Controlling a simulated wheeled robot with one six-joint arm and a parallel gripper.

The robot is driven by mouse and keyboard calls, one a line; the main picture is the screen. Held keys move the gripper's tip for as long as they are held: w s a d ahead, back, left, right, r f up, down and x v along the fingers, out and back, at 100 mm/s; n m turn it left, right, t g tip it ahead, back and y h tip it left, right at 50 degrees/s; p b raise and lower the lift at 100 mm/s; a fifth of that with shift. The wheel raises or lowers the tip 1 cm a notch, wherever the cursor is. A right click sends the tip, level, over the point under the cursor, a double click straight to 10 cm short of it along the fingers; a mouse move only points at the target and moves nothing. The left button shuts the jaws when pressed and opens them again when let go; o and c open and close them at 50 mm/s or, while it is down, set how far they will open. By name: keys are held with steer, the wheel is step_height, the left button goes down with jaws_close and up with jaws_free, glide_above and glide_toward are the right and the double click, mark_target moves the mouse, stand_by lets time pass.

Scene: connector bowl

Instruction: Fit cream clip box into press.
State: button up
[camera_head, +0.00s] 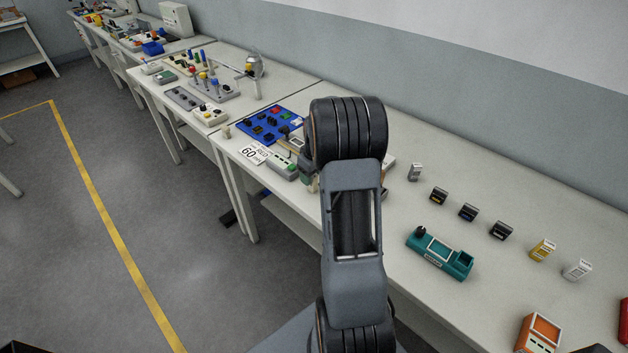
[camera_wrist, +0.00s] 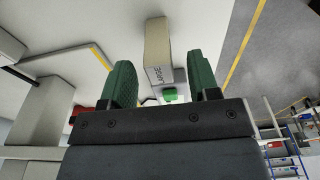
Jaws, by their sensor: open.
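My gripper (camera_wrist: 159,62) is open, its two green fingers apart in the wrist view. A cream block (camera_wrist: 157,42) with dark lettering shows beyond and partly between the fingertips. The fingers do not appear to touch it, and I cannot tell for sure that it is the clip box. In the head view my arm hides most of the gripper and what lies below it. A teal device (camera_head: 440,253) with a black knob and an open slot stands on the near table, right of my arm. I cannot tell which thing is the press.
Several small connectors stand in a row, including a black one (camera_head: 468,213), a yellow one (camera_head: 543,250) and a white one (camera_head: 577,270). An orange box (camera_head: 539,333) is at the front. A blue board (camera_head: 271,124) and a "60" sign (camera_head: 255,154) lie left of my arm.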

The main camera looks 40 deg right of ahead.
steer(key=shift+w+f, duration=0.1)
steer(key=shift+f, duration=0.6)
jaws_close()
